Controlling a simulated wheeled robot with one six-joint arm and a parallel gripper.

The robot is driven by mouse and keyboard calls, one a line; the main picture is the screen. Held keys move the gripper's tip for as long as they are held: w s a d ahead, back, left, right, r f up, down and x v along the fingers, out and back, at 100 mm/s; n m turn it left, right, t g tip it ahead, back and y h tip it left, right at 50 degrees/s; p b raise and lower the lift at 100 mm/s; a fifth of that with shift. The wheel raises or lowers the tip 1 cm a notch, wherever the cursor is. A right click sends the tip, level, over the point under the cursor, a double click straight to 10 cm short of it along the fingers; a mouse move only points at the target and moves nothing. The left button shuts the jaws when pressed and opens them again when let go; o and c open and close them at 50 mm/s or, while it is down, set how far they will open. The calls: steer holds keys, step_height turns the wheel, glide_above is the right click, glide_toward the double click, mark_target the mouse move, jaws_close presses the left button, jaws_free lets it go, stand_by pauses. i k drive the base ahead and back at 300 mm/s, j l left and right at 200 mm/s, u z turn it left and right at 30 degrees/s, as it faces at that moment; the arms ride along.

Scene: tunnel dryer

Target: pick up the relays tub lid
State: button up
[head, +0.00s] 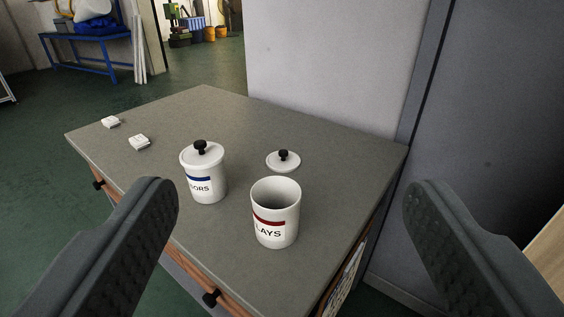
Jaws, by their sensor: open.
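The relays tub (275,212) is a white cup with a dark red band and the partly visible letters "LAYS". It stands upright and uncovered on the grey cabinet top. A white round lid (283,163) with a black knob (283,154) lies flat on the surface just behind it, apart from the tub. A second white tub (204,178) with a blue band and the letters "ORS" stands to the left, with its lid and black knob on. My gripper (292,190) is open and empty; its two dark fingers show at the lower left and right, short of the tubs.
The grey cabinet top (215,120) has two small white blocks (139,142) at its left. A pale wall panel (335,65) rises behind it and a dark grey panel (490,120) stands at the right. Black drawer knobs (211,298) stick out in front.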

mark_target(281, 161)
steer(key=i+j, duration=0.5)
steer(key=j, duration=0.15)
steer(key=i+j, duration=0.55)
steer(key=j+u, duration=0.05)
steer(key=j, duration=0.1)
